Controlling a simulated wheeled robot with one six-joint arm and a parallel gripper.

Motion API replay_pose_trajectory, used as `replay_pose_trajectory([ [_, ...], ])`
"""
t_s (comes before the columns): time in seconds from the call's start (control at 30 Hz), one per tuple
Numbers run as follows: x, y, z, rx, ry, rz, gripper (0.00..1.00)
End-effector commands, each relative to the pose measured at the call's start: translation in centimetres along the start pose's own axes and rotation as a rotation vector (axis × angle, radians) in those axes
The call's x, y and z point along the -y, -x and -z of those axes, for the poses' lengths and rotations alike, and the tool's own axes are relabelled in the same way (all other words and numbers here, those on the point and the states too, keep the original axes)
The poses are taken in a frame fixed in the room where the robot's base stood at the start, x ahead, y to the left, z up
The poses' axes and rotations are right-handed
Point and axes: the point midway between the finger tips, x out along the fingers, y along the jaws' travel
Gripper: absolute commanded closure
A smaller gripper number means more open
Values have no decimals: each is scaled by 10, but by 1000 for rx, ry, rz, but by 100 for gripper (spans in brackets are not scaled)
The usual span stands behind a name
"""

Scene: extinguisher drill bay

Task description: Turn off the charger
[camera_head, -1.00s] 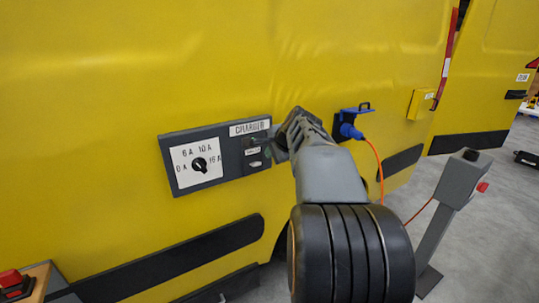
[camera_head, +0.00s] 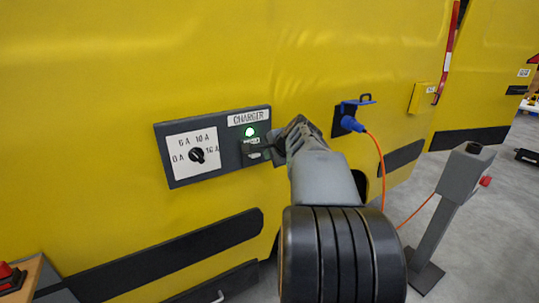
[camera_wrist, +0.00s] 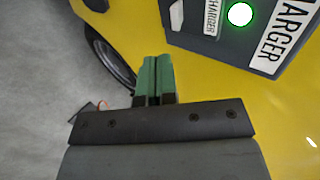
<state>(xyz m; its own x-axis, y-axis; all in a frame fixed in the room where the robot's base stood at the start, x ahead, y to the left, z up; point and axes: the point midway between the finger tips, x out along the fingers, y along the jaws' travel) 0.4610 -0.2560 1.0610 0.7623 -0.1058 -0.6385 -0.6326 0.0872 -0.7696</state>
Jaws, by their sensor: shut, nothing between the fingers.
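The dark charger panel (camera_head: 177,178) is on the yellow van side, with a CHARGER label (camera_head: 248,117). A round lamp (camera_head: 249,133) glows green; it also shows lit in the wrist view (camera_wrist: 240,14). Below the lamp are a small label and a pale switch part (camera_head: 254,155), partly hard to make out. A black knob (camera_head: 197,155) sits on a white dial marked 0 A to 16 A; its exact setting is unclear. My gripper (camera_head: 268,149) is at the panel's right edge. In the wrist view its green fingers (camera_wrist: 158,76) are together and empty; contact cannot be told.
A blue plug (camera_head: 351,123) with an orange cable sits in a socket to the right. A yellow box (camera_head: 423,98) is beyond it. A grey post (camera_head: 449,205) stands at the right. A red device (camera_head: 11,277) is at the lower left.

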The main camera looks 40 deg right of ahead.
Motion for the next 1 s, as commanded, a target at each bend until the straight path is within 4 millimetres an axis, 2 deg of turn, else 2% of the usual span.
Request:
replay_pose_trajectory([
  [0.2,-1,-45,-2,5,0,-3,100],
  [0.5,4,-90,-1,2,1,-2,100],
  [0.7,9,-105,-1,2,2,0,100],
  [1.0,10,-110,-1,1,1,0,100],
])
